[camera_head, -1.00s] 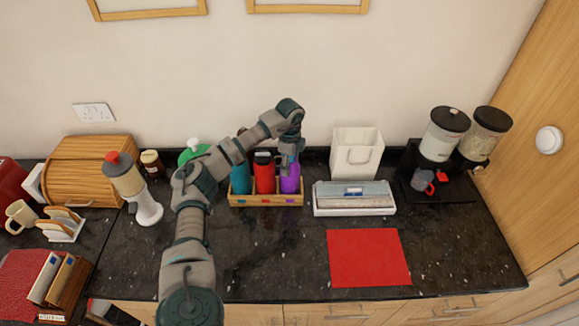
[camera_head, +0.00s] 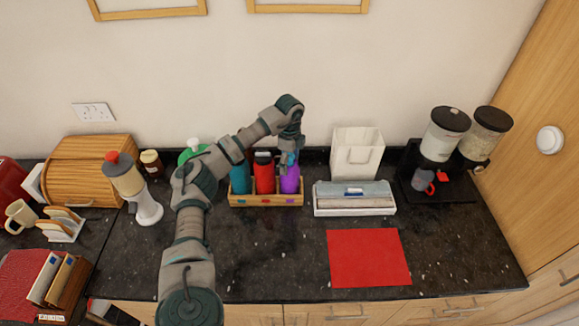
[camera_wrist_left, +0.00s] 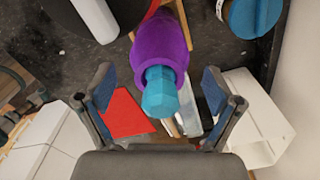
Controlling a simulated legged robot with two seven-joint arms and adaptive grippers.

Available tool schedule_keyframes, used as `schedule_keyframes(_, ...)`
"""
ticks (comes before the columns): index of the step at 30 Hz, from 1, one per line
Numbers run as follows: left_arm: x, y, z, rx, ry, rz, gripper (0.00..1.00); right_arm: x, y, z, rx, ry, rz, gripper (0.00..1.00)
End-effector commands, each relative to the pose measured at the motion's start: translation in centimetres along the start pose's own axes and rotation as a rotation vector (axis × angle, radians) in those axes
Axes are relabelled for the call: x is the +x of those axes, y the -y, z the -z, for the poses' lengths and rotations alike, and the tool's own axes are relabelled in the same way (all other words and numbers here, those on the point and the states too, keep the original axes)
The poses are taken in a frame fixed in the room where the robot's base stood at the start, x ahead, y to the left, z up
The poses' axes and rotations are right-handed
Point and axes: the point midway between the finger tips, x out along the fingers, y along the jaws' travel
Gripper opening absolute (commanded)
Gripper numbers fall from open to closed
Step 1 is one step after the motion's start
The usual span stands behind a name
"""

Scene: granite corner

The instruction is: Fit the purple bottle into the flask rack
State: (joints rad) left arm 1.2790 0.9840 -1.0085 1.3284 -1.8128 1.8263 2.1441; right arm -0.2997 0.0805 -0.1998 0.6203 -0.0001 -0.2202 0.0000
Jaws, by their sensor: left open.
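The purple bottle (camera_head: 290,181) stands in the right end of the wooden flask rack (camera_head: 266,201), beside a red bottle (camera_head: 264,176) and a teal bottle (camera_head: 240,179). My left gripper (camera_head: 289,160) is just above the purple bottle. In the left wrist view the purple bottle (camera_wrist_left: 161,46) with its blue cap (camera_wrist_left: 160,92) lies between the two spread fingers (camera_wrist_left: 158,88), with gaps on both sides, so the gripper is open and not holding it. The bottle's base is hidden in the rack. My right gripper is not in view.
A white tray with flat items (camera_head: 354,206) and a white bin (camera_head: 357,152) stand right of the rack. A red mat (camera_head: 368,258) lies in front. The dark counter before the rack is clear.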

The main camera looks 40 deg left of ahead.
Motion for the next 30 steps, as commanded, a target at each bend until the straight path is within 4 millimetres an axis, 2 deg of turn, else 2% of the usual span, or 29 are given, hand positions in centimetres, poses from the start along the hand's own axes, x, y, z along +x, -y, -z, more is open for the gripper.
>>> schedule_keyframes(6, -5.1, 0.1, 0.1, 0.001, -0.002, 0.003, 0.92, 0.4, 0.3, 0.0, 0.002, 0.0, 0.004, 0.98)
schedule_keyframes(12, -8.4, 0.0, 0.1, 0.001, 0.0, 0.001, 0.92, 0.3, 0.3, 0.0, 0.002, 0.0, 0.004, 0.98)
schedule_keyframes(18, -9.3, 0.0, 0.1, 0.001, 0.0, -0.001, 0.92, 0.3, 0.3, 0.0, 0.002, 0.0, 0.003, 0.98)
schedule_keyframes(30, -9.3, 0.0, 0.0, 0.0, 0.0, 0.0, 0.92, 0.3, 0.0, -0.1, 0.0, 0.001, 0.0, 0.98)
